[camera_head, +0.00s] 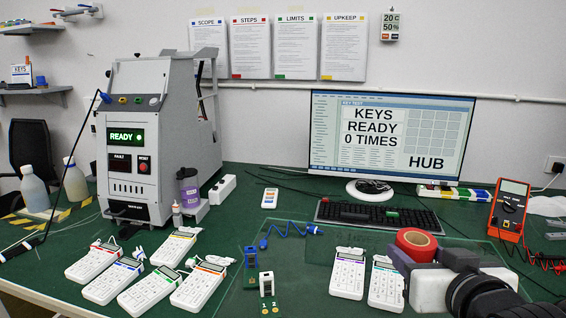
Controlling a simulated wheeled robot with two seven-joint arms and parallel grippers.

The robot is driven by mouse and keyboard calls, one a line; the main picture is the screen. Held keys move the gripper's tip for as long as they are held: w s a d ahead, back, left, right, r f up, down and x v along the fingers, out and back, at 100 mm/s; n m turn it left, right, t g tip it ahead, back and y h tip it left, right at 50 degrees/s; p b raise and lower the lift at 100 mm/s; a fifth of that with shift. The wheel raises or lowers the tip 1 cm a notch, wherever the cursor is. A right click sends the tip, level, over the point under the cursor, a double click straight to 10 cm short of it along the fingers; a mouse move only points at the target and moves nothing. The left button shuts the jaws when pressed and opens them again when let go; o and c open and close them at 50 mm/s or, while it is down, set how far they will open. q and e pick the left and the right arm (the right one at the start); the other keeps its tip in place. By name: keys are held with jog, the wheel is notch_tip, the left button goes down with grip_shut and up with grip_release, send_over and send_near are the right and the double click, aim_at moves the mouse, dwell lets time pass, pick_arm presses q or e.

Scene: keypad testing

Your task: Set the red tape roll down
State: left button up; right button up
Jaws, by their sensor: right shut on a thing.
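The red tape roll (416,240) is at the right of the workbench, in front of the keyboard. My right gripper (418,256) comes in from the lower right and is shut on the red tape roll, with dark fingers on its near side. The gripper hides the lower part of the roll, so I cannot tell whether it touches the mat. My left gripper is not in view.
Two white keypads (348,274) lie just left of my right gripper, close to it. Several more keypads (150,291) lie at the left front. A blue coiled cable (285,229), the black keyboard (378,215) and an orange multimeter (509,208) are nearby. The green mat (325,243) has bare room behind the two keypads.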

aim_at(407, 251)
jog(key=shift+n+y, duration=0.3)
jog(key=shift+y, duration=0.1)
jog(key=s+a+r, duration=0.2)
jog(key=shift+s+a+r, duration=0.25)
jog(key=shift+s+r, duration=0.05)
jog(key=shift+s, duration=0.1)
jog(key=shift+f, duration=0.15)
